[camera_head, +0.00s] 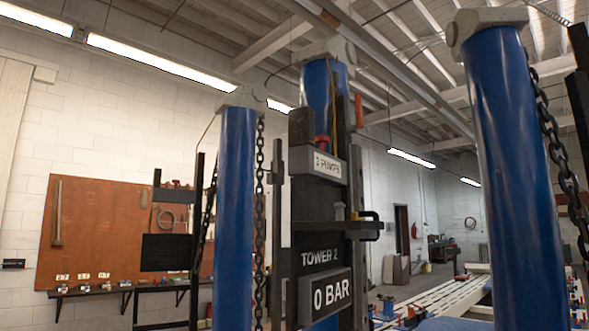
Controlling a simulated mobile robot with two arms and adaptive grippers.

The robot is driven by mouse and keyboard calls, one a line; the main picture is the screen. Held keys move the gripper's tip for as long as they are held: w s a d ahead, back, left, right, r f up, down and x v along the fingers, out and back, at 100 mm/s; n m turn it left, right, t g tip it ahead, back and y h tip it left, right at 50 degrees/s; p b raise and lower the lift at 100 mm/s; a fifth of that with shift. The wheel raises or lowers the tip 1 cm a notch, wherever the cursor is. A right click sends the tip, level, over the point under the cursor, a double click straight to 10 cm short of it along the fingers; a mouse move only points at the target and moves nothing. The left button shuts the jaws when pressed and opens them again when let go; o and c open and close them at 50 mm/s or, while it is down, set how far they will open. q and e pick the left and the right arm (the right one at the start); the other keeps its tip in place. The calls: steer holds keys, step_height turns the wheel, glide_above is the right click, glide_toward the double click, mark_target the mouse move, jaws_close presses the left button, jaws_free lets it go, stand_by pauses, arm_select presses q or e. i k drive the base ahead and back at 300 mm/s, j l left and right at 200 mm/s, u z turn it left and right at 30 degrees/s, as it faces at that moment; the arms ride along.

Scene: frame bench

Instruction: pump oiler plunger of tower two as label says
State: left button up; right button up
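Tower two (319,230) stands in the middle, a dark panel marked "TOWER 2" on a blue column (318,90). A display (331,292) at its bottom reads "0 BAR". A pale label (328,166) higher up appears to read "3 PUMPS", though the number is small and not certain. Above it is a dark block with a red part (322,142). A grey knob (339,211) stands on a dark bracket beside a black handle (371,222). I cannot tell which part is the oiler plunger. Neither gripper shows.
Blue columns with chains stand at left (234,210) and right (515,180). A brown tool board (100,230) hangs on the left wall above a shelf with small items. White frame rails (445,300) lie low at the right.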

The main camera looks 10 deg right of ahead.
mark_target(321, 141)
steer(key=i+l+u, duration=0.15)
steer(key=l, duration=1.35)
steer(key=k, duration=0.05)
